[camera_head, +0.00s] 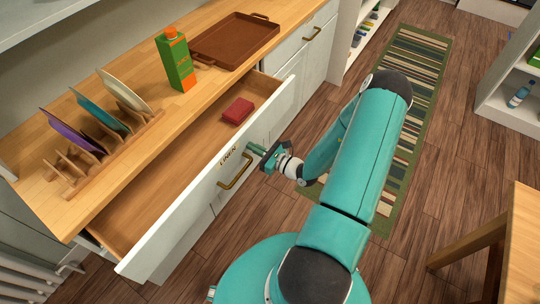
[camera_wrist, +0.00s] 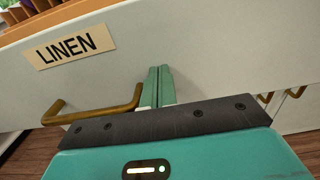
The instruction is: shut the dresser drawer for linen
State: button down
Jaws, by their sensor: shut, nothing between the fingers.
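The linen drawer (camera_head: 205,213) of the dresser is pulled out, with its white front toward me and a red folded item (camera_head: 238,111) lying inside. Its label (camera_wrist: 67,46) reads LINEN in the wrist view, above a brass handle (camera_wrist: 95,115). The handle also shows in the head view (camera_head: 236,174). My gripper (camera_head: 252,149) is shut and empty, at the drawer front just right of the handle. In the wrist view my closed fingertips (camera_wrist: 160,72) point at the white front, beside the handle's right end. I cannot tell whether they touch the front.
The wooden dresser top (camera_head: 140,80) holds a plate rack (camera_head: 105,140) with plates, a green and orange carton (camera_head: 176,62) and a brown tray (camera_head: 235,42). A striped rug (camera_head: 412,90) lies on the floor at right. A wooden table (camera_head: 520,240) stands at the lower right.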

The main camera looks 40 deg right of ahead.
send_over(216, 136)
jog(key=shift+s+d, duration=0.1)
jog(key=shift+s, duration=0.2)
jog(key=shift+w+r, duration=0.15)
jog(key=shift+w, duration=0.15)
